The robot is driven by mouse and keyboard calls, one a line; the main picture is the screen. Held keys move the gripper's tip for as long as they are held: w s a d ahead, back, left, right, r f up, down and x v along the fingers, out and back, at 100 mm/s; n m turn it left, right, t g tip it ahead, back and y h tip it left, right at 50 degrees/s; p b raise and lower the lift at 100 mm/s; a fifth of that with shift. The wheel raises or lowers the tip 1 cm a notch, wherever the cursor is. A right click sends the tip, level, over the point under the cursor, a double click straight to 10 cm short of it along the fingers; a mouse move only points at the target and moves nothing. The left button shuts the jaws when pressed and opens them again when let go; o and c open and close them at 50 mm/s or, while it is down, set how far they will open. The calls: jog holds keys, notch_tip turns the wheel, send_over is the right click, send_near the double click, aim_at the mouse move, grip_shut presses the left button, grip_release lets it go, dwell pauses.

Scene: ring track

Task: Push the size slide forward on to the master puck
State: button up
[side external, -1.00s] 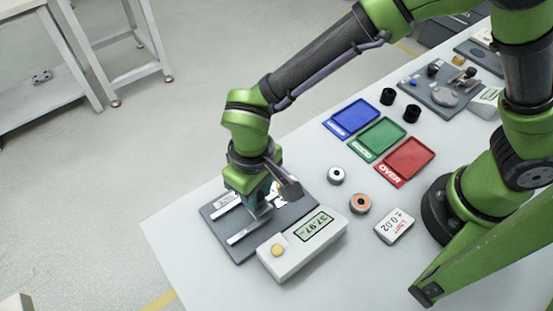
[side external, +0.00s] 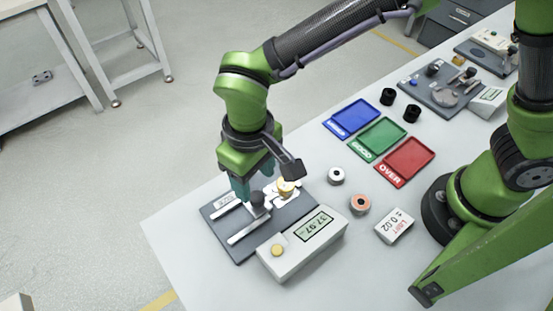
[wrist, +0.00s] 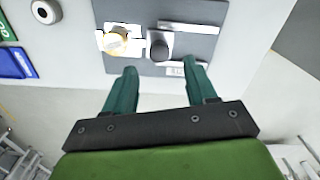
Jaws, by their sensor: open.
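The size slide, with its dark knob (side external: 258,199), sits between pale rails on the dark gauge plate (side external: 240,252). The knob also shows in the wrist view (wrist: 159,47). The gold master puck (side external: 285,187) lies in a bright white nest just beyond the knob; in the wrist view it (wrist: 116,42) is left of the knob. I cannot tell whether slide and puck touch. My gripper (side external: 254,186) is open and empty, its teal fingers apart above the rail end of the plate. In the wrist view its fingertips (wrist: 159,68) are on either side of the knob's line, short of it.
A readout box (side external: 300,262) showing 37.97, with a yellow button, stands along the plate's near side. A silver ring (side external: 336,176), a copper-coloured ring (side external: 360,204) and a limit block (side external: 394,226) stand to the right. Blue, green and red trays (side external: 405,160) lie behind.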

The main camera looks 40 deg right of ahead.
aim_at(255, 197)
notch_tip(255, 197, up, 12)
jog(key=shift+f, duration=0.2)
jog(key=s+d+r+m+t+y, duration=0.1)
jog(key=s+d+m+t, duration=0.1)
jog(key=d, duration=1.2)
jog(key=s+d+r+m+t+y, duration=0.1)
jog(key=d+m+t, duration=0.4)
jog(key=d, duration=0.9)
jog(key=shift+v, duration=0.85)
jog(key=shift+d, duration=0.1)
